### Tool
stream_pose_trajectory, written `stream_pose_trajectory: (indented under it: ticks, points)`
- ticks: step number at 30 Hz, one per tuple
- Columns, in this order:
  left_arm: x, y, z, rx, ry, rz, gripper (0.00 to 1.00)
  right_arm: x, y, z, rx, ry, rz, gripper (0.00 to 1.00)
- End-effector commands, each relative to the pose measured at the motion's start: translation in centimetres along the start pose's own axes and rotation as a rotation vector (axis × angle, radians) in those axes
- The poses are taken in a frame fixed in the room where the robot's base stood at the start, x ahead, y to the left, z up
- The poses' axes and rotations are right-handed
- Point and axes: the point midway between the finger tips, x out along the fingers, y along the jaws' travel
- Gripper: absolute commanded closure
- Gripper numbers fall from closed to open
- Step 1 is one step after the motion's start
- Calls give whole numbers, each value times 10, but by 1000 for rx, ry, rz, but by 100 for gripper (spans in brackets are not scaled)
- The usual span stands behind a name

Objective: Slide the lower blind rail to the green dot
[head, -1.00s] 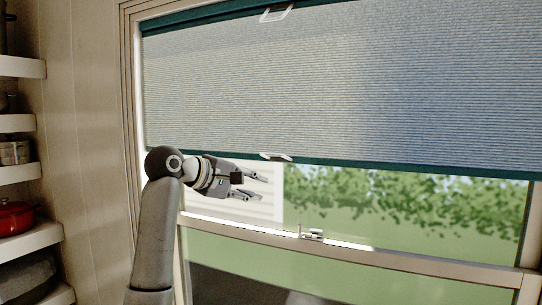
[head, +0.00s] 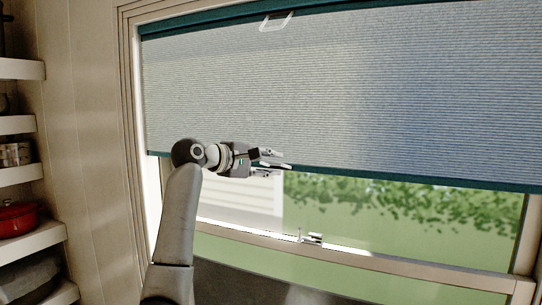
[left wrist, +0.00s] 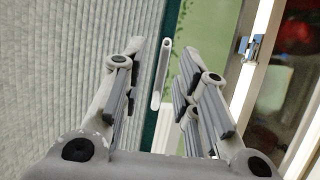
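The lower blind rail (head: 400,181) is a teal bar along the bottom edge of the pale pleated blind (head: 350,90). Its small white handle (head: 283,165) shows at my left gripper (head: 271,161). In the left wrist view the rail (left wrist: 171,70) runs up the picture, and the handle (left wrist: 161,80) lies between the open fingers (left wrist: 162,52), with gaps visible on both sides. The gripper is open, and I see no grip on the handle. I cannot make out a green dot. My right gripper is not in view.
The upper teal rail with its own white handle (head: 276,21) is at the top. Below the blind is a window crossbar with a metal latch (head: 312,239). Shelves with a red pot (head: 17,217) stand at the left. Glass is open to view below the blind.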

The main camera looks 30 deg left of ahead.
Motion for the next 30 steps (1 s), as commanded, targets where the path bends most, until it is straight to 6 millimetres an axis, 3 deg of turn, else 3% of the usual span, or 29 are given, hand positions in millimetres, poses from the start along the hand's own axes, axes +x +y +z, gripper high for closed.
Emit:
stream_pose_trajectory:
  ticks: [12,20,30]
  points:
    - [11,-2,0,1,1,-1,71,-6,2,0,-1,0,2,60]
    - [11,-1,0,1,1,-1,100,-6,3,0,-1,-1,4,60]
    - [11,-1,0,1,1,0,100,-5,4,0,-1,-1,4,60]
